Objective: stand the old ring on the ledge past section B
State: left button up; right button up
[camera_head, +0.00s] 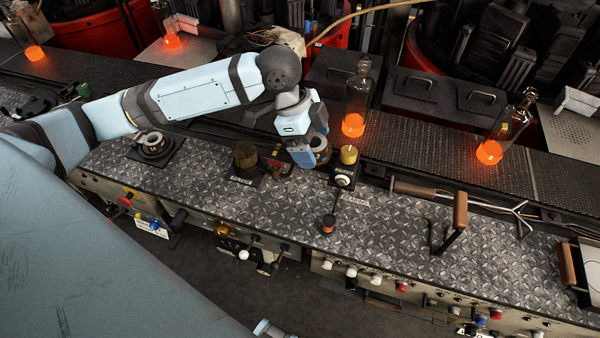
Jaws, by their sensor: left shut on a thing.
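My left gripper (309,160) points down over the diamond-plate ledge (270,210), near the middle of the head view. Another ring (153,142), pale-rimmed, lies on a black plate at the left of the ledge. No section letter is readable.
A block with a yellow-topped knob (348,154) stands just right of the gripper, and a dark brown cylinder (245,156) to its left. A small dark orange-topped piece (328,224) and a wooden-handled lever (459,212) stand on the ledge. Glowing bottles (354,110) stand behind.

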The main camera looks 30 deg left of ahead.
pick_arm(q)
send_over(314, 201)
jog(key=a, duration=0.1)
notch_tip(314, 201, down, 12)
jog(key=shift+s+a+f, duration=0.1)
jog(key=shift+f+p, duration=0.35)
jog(key=shift+f, duration=2.3)
jog(key=shift+f, duration=0.15)
jog(key=o, duration=0.8)
jog(key=v, duration=1.2)
jog(key=shift+b, duration=0.3)
jog(key=shift+s, duration=0.15)
